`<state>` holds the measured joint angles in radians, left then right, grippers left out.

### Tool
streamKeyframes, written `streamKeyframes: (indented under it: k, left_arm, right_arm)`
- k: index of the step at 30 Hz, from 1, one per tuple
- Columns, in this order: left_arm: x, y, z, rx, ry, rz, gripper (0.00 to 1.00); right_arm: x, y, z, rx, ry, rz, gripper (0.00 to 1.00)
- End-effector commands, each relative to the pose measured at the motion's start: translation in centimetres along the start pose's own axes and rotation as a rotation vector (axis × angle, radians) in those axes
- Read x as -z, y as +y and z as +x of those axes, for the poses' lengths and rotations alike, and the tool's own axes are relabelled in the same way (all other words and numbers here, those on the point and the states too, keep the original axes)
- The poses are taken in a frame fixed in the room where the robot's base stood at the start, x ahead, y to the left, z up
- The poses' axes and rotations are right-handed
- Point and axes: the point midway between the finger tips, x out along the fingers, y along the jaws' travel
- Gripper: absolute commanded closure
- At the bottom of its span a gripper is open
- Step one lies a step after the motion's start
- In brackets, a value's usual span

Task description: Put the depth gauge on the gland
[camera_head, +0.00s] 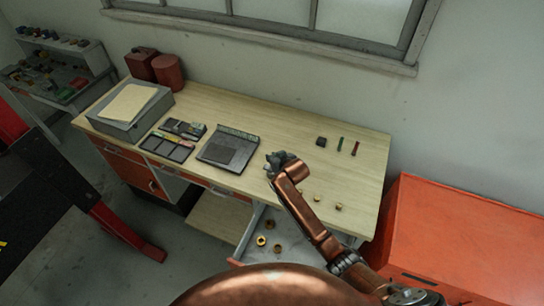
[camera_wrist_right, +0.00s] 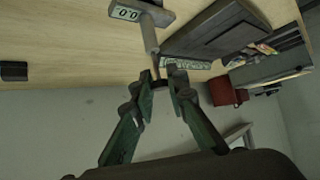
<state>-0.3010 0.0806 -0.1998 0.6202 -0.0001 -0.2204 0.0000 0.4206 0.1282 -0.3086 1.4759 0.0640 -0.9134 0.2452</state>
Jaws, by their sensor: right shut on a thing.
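In the head view my right gripper (camera_head: 281,161) is above the workbench, right of the grey flat case. In the right wrist view the right gripper (camera_wrist_right: 161,82) is shut on a depth gauge (camera_wrist_right: 146,14), a T-shaped grey tool with a small digital display. Its thin stem runs down to the fingertips. In the head view the gauge is too small and covered by the gripper to make out clearly. I cannot pick out a gland or valve for certain; the arm hides part of the bench. My left gripper is not in view.
The workbench (camera_head: 356,178) carries a grey flat case (camera_head: 229,147), a grey box (camera_head: 116,116), parts trays (camera_head: 167,146), a black block (camera_head: 321,141) and small brass pieces (camera_head: 339,206). More brass pieces (camera_head: 262,240) lie lower down. An orange cabinet (camera_head: 460,235) stands right.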

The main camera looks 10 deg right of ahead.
Motion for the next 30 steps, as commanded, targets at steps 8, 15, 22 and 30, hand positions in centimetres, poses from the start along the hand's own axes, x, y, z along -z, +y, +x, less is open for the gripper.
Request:
streamKeyframes:
  k: [8,15,22,30]
  left_arm:
    - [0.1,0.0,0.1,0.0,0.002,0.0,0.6]
    - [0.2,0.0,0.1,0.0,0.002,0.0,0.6]
    - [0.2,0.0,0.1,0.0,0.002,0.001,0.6]
    - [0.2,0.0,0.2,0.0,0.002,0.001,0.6]
  right_arm:
    - [-0.2,-0.1,0.2,0.001,0.002,0.0,1.0]
    - [-0.2,0.0,0.2,0.001,0.0,0.001,0.71]
    - [-0.2,0.0,0.2,0.001,0.0,0.001,0.69]
    - [0.0,0.0,-1.1,0.001,0.002,0.001,0.69]
